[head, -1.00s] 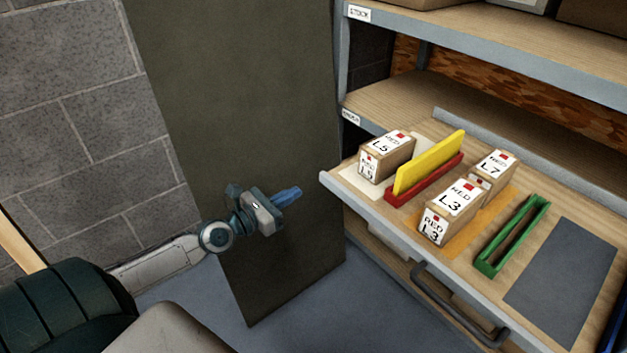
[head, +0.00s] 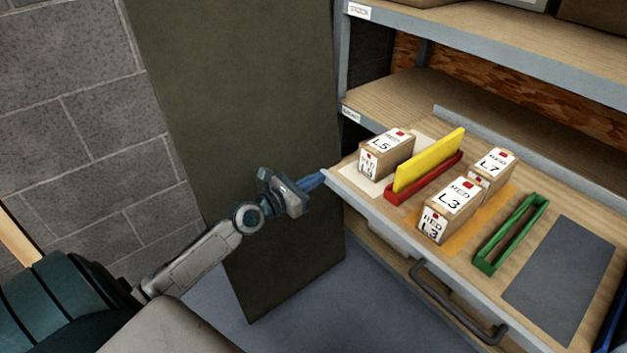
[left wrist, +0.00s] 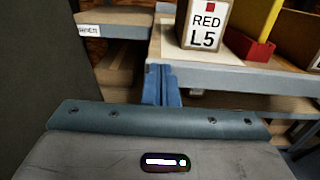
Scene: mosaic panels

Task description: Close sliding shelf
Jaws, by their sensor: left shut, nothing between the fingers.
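The sliding shelf (head: 352,191) is a wooden board with a grey metal front edge, pulled out of the rack towards me. Its front edge also shows in the left wrist view (left wrist: 230,76). My left gripper (head: 318,180) is shut and empty, its blue fingertips at the left front corner of the shelf. In the left wrist view the fingers (left wrist: 161,88) overlap the left end of the front edge; I cannot tell for sure whether they touch. My right gripper is not in view.
On the shelf stand boxes L5 (head: 386,155), L3 (head: 450,210) and L7 (head: 493,169), a yellow panel (head: 430,160) in a red holder, and an empty green holder (head: 512,235). A black handle (head: 455,310) sits below. A dark panel (head: 250,110) stands left of the rack.

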